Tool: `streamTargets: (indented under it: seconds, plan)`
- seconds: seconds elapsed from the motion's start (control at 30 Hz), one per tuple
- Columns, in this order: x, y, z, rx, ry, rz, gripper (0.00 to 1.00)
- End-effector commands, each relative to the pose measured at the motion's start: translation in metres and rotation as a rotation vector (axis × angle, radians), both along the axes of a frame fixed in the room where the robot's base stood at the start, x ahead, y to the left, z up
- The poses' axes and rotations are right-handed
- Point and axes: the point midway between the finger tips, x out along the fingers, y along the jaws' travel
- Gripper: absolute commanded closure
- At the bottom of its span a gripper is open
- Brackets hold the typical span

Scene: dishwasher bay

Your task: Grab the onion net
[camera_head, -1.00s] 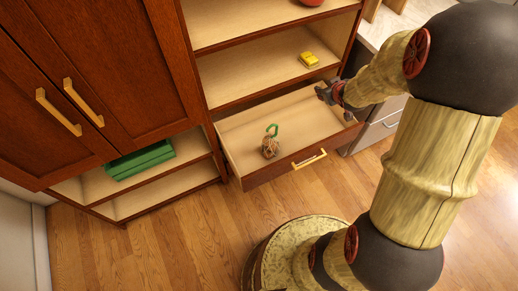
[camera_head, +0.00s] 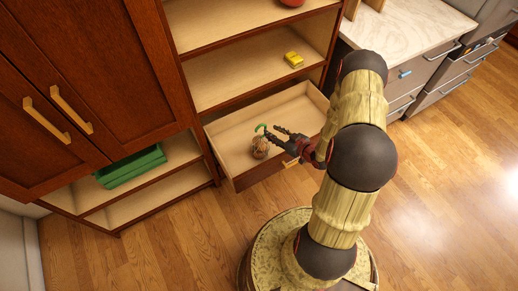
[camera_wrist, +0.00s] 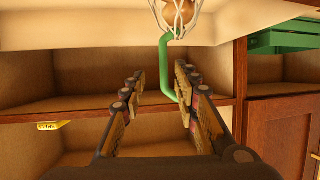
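The onion net (camera_head: 260,147) sits in the open drawer (camera_head: 228,128), towards its front left. It is a brownish bulb in pale netting with a green hooked handle (camera_head: 262,128) standing up from it. My gripper (camera_head: 272,134) is over the drawer, just right of the handle, with its fingers apart. In the wrist view the net (camera_wrist: 178,14) shows at the top edge, partly cut off, and the green handle appears between the two open fingers (camera_wrist: 160,82). I cannot tell whether the handle touches the right finger.
The drawer's front panel with its handle (camera_head: 291,163) is under my arm. Open shelves above hold a yellow object (camera_head: 293,60) and a red one (camera_head: 291,2). A green box (camera_head: 130,166) sits on a lower shelf at the left. The wooden floor in front is clear.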

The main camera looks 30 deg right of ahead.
Motion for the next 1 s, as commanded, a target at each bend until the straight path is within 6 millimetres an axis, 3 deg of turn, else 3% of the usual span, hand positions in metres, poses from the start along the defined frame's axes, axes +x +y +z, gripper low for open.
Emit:
streamTargets:
  seconds: [0.43,0.73,1.0]
  plan:
    - [0.043,0.018,-0.029,-0.002,0.001,0.001,0.69]
    - [0.047,0.019,-0.028,-0.001,0.001,-0.001,0.69]
    - [0.047,0.019,-0.028,-0.001,0.002,-0.001,0.84]
